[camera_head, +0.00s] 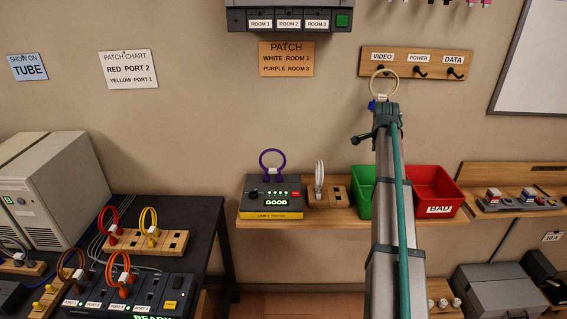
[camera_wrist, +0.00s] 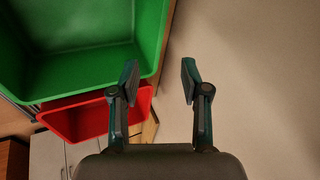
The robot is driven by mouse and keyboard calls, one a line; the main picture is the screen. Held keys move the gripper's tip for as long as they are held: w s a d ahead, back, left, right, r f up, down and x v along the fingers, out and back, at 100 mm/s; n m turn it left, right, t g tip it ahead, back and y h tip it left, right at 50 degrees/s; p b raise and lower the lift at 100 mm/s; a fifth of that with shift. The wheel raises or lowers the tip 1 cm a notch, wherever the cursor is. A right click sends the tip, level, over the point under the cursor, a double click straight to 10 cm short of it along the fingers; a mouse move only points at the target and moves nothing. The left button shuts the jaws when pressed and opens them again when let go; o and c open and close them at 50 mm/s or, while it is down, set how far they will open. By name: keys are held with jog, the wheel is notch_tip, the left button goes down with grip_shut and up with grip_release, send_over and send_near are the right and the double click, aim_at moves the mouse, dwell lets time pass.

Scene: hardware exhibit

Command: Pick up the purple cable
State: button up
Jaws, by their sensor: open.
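The purple cable (camera_head: 272,162) is a loop standing upright on top of the cable tester (camera_head: 273,200), whose display reads GOOD. My gripper (camera_head: 386,112) is up and to the right of it, just below the hook rack, well apart from the cable. In the wrist view my gripper (camera_wrist: 160,80) has its two fingers spread with nothing between them. The purple cable is not in the wrist view. A cream cable loop (camera_head: 396,77) is at the VIDEO hook, right by my gripper in the picture; I cannot tell whether they touch.
A white cable (camera_head: 319,176) stands in a wooden block right of the tester. A green bin (camera_head: 362,204) and a red bin (camera_head: 437,192) share the shelf; the green bin (camera_wrist: 90,68) fills the wrist view's upper left. A dark table (camera_head: 190,215) with cables is at left.

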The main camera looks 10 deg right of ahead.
jog(key=w+a+r+m+y, duration=0.1)
jog(key=w+a+r+y, duration=0.15)
jog(key=a, duration=0.55)
jog(key=w+a+r+y, duration=0.1)
jog(key=w+a+r, duration=0.15)
jog(key=a, duration=0.65)
jog(key=m+g+y+p, duration=0.1)
jog(key=y+p, duration=0.1)
jog(key=y, duration=0.1)
send_near(273, 151)
jog(key=shift+w+d+p+x, duration=0.15)
jog(key=shift+p+x, duration=0.85)
jog(key=shift+x, duration=1.6)
jog(key=shift+w+d+p+x, duration=0.15)
jog(key=shift+p+x, duration=0.8)
jog(key=shift+x, duration=1.7)
grip_shut()
jog(key=shift+a, duration=0.1)
